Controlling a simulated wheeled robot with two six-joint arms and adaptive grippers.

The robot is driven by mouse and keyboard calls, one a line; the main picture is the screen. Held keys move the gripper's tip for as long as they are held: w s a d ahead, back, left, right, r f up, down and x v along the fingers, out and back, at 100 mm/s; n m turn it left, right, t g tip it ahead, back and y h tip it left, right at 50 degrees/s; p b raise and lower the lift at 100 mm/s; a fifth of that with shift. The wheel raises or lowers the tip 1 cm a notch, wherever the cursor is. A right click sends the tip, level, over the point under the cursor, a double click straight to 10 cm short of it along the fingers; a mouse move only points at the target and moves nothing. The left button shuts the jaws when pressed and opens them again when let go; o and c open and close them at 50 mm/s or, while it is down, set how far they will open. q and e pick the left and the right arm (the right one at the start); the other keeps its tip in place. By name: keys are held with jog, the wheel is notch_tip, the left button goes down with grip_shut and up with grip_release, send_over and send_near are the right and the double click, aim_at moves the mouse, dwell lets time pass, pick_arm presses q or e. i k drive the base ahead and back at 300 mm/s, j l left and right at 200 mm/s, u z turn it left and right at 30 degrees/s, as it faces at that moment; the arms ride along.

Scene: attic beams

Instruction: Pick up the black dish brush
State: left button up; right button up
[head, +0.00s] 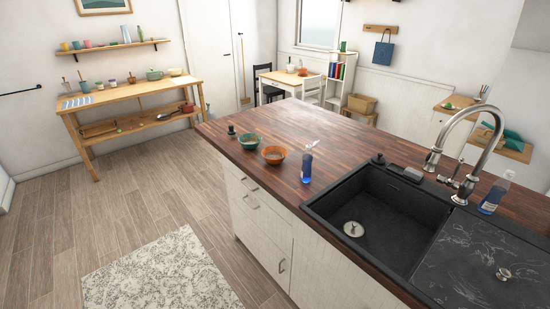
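Neither of my grippers is in view. No black dish brush can be made out for certain. A small dark object (378,159) sits at the back left corner of the black sink (345,192), and a flat dark object (411,174) lies on its back rim beside it. Another small black upright object (231,131) stands near the left end of the wooden counter (345,138). All three are too small to identify surely, and any of them could be the brush.
Two bowls, one green and orange (249,141), one orange (274,154), stand on the counter near a blue bottle (306,168). A tall faucet (459,112) rises behind the sink; another blue bottle (494,195) stands right. Floor left of the counter is open, with a rug (160,275).

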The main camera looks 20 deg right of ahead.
aim_at(231, 134)
jog(key=i+j, duration=0.2)
jog(key=i, duration=0.2)
jog(key=i+j, duration=0.2)
jog(key=i, duration=0.2)
jog(key=i+j, duration=0.15)
jog(key=i, duration=0.2)
